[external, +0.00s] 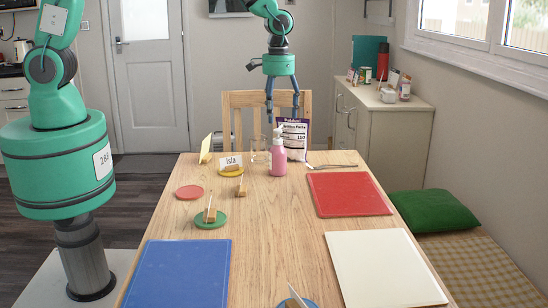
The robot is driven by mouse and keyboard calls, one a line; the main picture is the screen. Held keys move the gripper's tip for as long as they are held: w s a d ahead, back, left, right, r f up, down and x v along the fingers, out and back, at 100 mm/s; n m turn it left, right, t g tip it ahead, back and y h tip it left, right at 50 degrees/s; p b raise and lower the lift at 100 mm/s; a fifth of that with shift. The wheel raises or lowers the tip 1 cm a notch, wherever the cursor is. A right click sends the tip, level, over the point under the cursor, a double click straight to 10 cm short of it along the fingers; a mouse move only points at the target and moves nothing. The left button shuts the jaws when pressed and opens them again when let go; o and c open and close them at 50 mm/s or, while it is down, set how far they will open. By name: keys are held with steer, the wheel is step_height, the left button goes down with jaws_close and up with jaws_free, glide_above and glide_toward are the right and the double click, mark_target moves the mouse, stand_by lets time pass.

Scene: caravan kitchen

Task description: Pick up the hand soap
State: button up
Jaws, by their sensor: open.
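The hand soap (278,158) is a pink pump bottle with a white top. It stands upright near the far end of the wooden table (263,238). My gripper (282,116) hangs above the far end of the table, fingers pointing down, open and empty. In the picture its fingertips are just above the soap's pump. The depth between them is hard to tell, and no contact shows.
A clear glass (260,157) is left of the soap and a purple-and-white packet (294,136) is close behind it. Card holders on coasters, including a yellow one (231,169), stand to the left. A red mat (347,195) lies right. The table's middle is clear.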

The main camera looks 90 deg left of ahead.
mark_target(278, 138)
steer(key=shift+f+b, duration=0.75)
steer(key=shift+f, duration=3.5)
steer(key=shift+f+b, duration=0.75)
steer(key=shift+f, duration=1.9)
steer(key=c, duration=1.5)
steer(key=shift+r, duration=0.1)
steer(key=shift+r+p, duration=1.05)
steer(key=shift+r, duration=3.95)
